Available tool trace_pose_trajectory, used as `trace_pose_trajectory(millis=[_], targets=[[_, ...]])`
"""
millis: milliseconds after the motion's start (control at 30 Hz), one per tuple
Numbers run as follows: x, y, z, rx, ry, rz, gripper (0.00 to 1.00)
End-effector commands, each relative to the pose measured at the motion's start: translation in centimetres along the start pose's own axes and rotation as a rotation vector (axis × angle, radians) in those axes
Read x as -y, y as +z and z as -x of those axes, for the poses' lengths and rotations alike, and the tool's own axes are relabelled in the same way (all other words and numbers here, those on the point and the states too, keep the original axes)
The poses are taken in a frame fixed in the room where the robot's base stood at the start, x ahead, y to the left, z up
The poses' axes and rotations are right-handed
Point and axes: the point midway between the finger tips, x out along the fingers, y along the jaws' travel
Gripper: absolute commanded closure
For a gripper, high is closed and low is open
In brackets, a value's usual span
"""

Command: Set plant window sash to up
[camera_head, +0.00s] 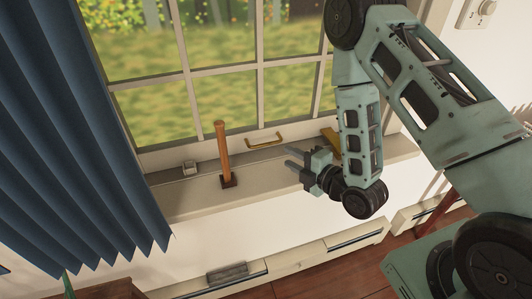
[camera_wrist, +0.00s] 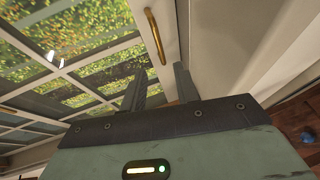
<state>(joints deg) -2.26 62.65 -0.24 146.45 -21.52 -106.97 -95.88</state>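The window sash (camera_head: 210,142) is a white frame with several panes, its bottom rail low by the sill. A brass bar handle (camera_head: 265,141) is fixed to that rail. The handle also shows at the top of the wrist view (camera_wrist: 153,28), and the sash bars (camera_wrist: 70,68) show at the left. My gripper (camera_head: 288,157) is just right of and in front of the handle, pointing left toward the window. In the wrist view its two fingers (camera_wrist: 160,72) are apart with nothing between them, and the handle lies beyond their tips.
A wooden-handled mallet (camera_head: 224,150) stands upright on the sill (camera_head: 190,200), left of my gripper. A yellow object (camera_head: 330,136) is partly hidden behind my arm. A blue curtain (camera_head: 75,130) hangs at the left.

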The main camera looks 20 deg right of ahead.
Motion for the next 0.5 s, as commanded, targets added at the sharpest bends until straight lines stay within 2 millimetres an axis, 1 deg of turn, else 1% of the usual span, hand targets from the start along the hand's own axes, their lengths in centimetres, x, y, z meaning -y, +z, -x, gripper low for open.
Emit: trace_pose_trajectory(millis=[33, 200, 500], targets=[[0.5, 0.1, -0.7, 0.001, 0.006, 0.002, 0.69], [0.5, 0.1, -2.5, 0.001, 0.006, 0.001, 0.69], [0.6, 0.2, -4.5, 0.000, 0.004, 0.002, 0.69]])
